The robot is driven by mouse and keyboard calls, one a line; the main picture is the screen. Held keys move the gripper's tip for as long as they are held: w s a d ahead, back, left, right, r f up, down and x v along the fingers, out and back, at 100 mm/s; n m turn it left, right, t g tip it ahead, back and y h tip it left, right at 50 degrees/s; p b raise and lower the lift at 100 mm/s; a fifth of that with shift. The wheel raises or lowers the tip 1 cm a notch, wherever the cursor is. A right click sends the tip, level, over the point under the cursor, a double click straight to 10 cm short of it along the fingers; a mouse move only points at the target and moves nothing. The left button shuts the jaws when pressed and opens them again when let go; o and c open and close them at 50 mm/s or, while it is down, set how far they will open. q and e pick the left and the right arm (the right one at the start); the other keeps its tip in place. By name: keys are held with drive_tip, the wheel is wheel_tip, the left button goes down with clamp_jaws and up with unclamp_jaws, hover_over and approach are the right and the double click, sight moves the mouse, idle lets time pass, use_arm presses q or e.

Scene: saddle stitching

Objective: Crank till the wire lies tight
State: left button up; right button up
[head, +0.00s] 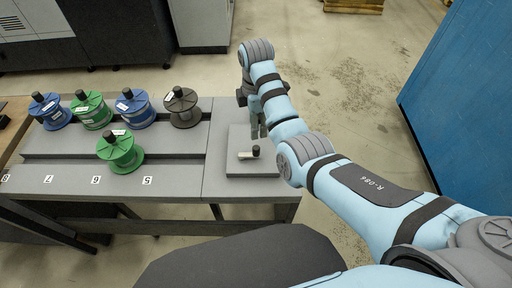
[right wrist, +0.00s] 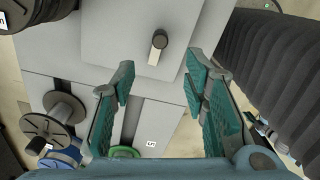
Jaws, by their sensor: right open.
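A small crank (head: 245,155) with a dark upright knob lies on a light grey plate (head: 236,169) at the right end of the bench. In the right wrist view the crank (right wrist: 157,44) shows ahead of the fingertips, between their lines. My right gripper (head: 257,130) is above the plate, just behind the crank in the head view. Its teal fingers (right wrist: 160,80) are apart with nothing between them, and they do not touch the crank. I cannot make out the wire. My left gripper is not in view.
Several spools stand left on the bench: blue (head: 52,111), green (head: 93,110), another blue (head: 135,108) and dark grey (head: 182,107) behind, one green (head: 120,151) in front. Number labels line the front edge. A blue wall panel (head: 465,105) stands at right.

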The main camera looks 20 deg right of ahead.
sight(256, 147)
wheel_tip(256, 147, down, 13)
drive_tip(key=b, duration=0.3)
drive_tip(key=shift+r, duration=0.1)
drive_tip(key=shift+r, duration=0.1)
clamp_jaws()
